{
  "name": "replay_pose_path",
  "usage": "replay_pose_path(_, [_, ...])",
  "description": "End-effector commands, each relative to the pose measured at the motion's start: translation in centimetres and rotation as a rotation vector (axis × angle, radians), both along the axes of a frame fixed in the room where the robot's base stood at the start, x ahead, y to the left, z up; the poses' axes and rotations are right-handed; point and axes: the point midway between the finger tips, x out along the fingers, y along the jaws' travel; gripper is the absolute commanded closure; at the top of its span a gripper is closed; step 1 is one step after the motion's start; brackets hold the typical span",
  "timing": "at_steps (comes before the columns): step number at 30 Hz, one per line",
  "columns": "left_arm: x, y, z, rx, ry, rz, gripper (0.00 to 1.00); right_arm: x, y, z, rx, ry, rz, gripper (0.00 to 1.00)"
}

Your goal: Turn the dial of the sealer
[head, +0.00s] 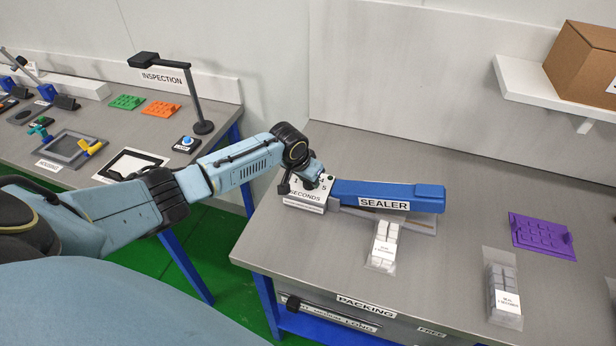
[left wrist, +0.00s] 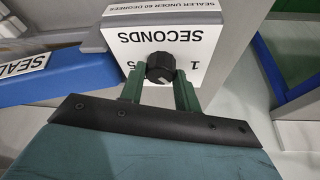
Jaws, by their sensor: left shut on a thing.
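The blue sealer (head: 412,196) lies on the packing table, with its white SECONDS box (head: 304,200) at its left end. In the left wrist view the box face (left wrist: 187,38) carries a round black dial (left wrist: 160,68). My left gripper (left wrist: 159,85) has its two green fingers on either side of the dial and is shut on it. In the head view my left gripper (head: 312,183) is over the box and hides the dial. Some of the numbers around the dial are covered. My right gripper does not show.
A clear bag of white blocks (head: 384,246) lies at the sealer's front edge. A second bag (head: 503,289) and a purple tray (head: 541,236) are to the right on the packing table (head: 450,270). A carton (head: 585,62) sits on a wall shelf. The inspection table stands at the left.

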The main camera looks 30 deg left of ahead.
Motion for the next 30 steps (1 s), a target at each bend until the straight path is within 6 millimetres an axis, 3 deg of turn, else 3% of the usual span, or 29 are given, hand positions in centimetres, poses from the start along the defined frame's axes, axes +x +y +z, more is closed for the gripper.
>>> replay_pose_path(11, [0.0,0.0,0.0,0.000,-0.002,-0.004,0.91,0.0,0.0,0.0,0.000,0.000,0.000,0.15])
replay_pose_path(12, [0.0,0.0,0.0,0.000,-0.002,-0.004,0.64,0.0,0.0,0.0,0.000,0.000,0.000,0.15])
replay_pose_path(16, [0.0,0.0,0.0,0.001,-0.001,-0.004,0.47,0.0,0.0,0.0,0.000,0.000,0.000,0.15])
replay_pose_path(26, [0.0,0.0,0.2,0.000,-0.001,-0.003,0.46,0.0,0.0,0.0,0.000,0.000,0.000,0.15])
replay_pose_path(30, [-0.4,0.1,1.2,-0.001,-0.001,-0.004,0.46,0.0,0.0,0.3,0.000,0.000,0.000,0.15])
